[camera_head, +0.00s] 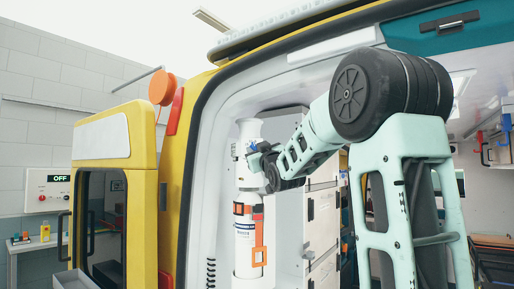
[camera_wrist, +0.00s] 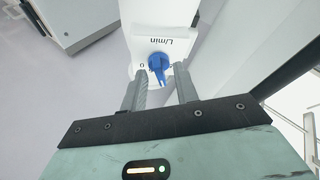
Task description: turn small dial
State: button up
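The small blue dial (camera_wrist: 158,64) sits on a white panel marked "L/min" and "0" in the wrist view. In the head view, a bit of the blue dial (camera_head: 251,147) shows at the upper part of a white cylinder (camera_head: 246,200) strapped upright inside the vehicle's rear opening. My gripper (camera_wrist: 159,78) is open, with one finger to each side of the dial's lower part. Gaps seem to show between the fingers and the dial; I cannot tell if either touches it. In the head view, my gripper (camera_head: 258,158) is beside the cylinder's top, partly hidden by my arm.
The open yellow vehicle door (camera_head: 143,150) stands to the left. White drawer cabinets (camera_head: 322,215) are right behind the cylinder. A wall box (camera_head: 48,190) reading "OFF" is at far left. Orange straps (camera_head: 259,240) hold the cylinder.

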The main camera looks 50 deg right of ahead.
grip_shut()
